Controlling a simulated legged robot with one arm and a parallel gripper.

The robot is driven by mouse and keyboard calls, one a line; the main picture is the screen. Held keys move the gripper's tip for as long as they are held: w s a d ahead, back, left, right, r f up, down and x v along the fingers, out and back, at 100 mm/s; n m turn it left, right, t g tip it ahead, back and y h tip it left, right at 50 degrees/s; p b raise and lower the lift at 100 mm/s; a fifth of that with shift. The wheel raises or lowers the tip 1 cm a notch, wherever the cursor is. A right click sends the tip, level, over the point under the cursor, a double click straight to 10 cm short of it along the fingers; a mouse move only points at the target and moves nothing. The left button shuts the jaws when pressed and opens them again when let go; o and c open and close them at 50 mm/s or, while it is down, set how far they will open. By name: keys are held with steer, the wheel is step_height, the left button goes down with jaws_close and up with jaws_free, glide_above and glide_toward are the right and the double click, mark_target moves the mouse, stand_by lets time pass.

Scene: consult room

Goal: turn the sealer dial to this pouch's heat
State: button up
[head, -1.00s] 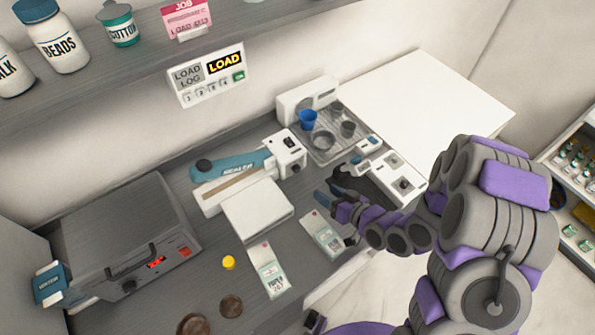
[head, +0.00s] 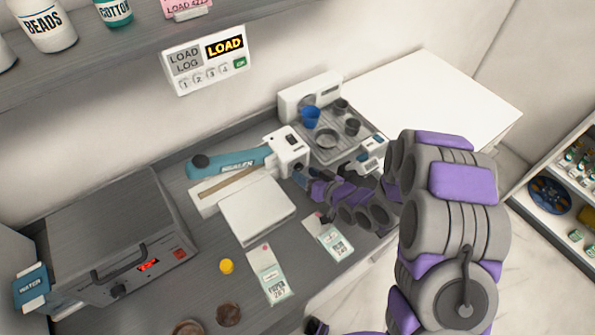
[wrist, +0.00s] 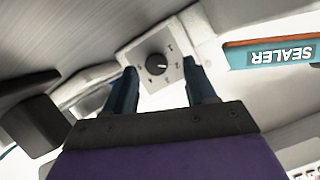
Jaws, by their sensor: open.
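The sealer (head: 203,198) lies on the counter with its teal arm (head: 230,162) and a white control end (head: 284,146). In the wrist view its black dial (wrist: 156,64) sits on a pale plate with small marks around it; I cannot read the setting surely. My gripper (wrist: 158,84) is open and empty, its fingers on either side of the dial in the picture. Contact is not clear. In the head view my gripper (head: 303,178) is beside the control end. Two pouches, a left one (head: 269,272) and a right one (head: 329,239), lie in front; their small print is hard to read.
A steriliser-like box (head: 110,235) with a red display stands at left. A yellow cap (head: 226,266) lies near the left pouch. A tray machine (head: 325,150) with a blue cup (head: 310,116) stands behind the gripper. A wall panel (head: 205,60) reads LOAD.

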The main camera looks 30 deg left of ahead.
steer(key=shift+w+d+f, duration=0.15)
steer(key=shift+w+d, duration=0.25)
steer(key=shift+d, duration=0.05)
steer(key=shift+w, duration=0.15)
steer(key=shift+w+a, duration=0.15)
steer(key=shift+a, duration=0.05)
steer(key=shift+a+f, duration=0.2)
steer(key=shift+a, duration=0.45)
steer(key=shift+a+f, duration=0.15)
steer(key=shift+a, duration=0.65)
steer(key=shift+d, duration=0.3)
steer(key=c, duration=0.5)
jaws_close()
